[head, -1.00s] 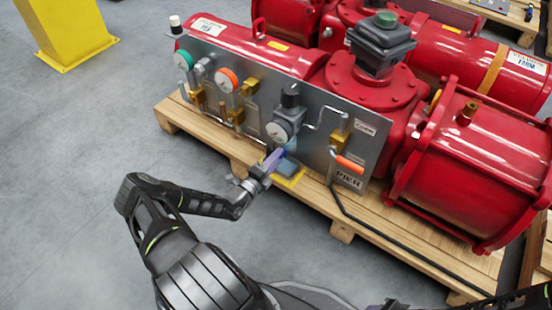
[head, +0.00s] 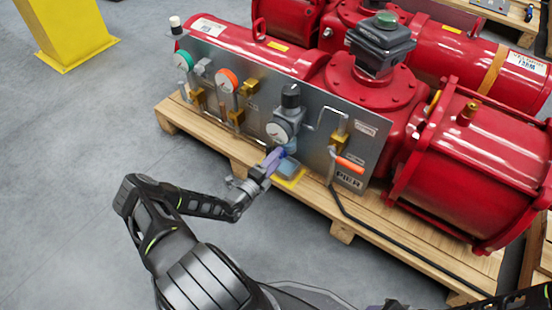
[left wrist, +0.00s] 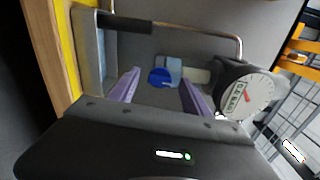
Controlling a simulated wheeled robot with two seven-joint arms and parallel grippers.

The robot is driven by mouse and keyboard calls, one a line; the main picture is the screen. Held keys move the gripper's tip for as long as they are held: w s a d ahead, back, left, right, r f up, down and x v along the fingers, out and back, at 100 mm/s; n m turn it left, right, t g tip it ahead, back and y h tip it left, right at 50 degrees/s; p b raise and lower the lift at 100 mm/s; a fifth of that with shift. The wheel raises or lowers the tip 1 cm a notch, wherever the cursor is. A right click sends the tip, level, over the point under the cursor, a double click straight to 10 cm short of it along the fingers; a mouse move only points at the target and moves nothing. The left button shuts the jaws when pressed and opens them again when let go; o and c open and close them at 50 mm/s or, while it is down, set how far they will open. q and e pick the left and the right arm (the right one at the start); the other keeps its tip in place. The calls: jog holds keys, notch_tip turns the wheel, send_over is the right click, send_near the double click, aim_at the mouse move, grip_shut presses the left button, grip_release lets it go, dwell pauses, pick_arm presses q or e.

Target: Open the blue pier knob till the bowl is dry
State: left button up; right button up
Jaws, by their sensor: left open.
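The blue knob (left wrist: 159,77) shows in the left wrist view at the end of the pale blue translucent bowl (left wrist: 174,67). In the head view the bowl (head: 291,146) hangs below a round gauge on the grey panel, and the knob is largely hidden by my fingers. I cannot tell the liquid level in the bowl. My left gripper (head: 273,159) has purple fingers and is just in front of the knob. In the left wrist view the fingers (left wrist: 158,92) stand wide apart, with the knob between them and a gap on each side.
The gauge (left wrist: 246,94) sits close beside the right finger. A "PIER" label (head: 349,180) and an orange-handled lever (head: 349,164) are on the panel's right. A yellow-edged tray (head: 290,179) lies below the bowl on the wooden pallet (head: 400,250). Bare floor lies at left.

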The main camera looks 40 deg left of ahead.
pick_arm(q)
jog(key=s+p, duration=0.2)
jog(key=s, duration=0.5)
jog(key=shift+s+d, duration=0.1)
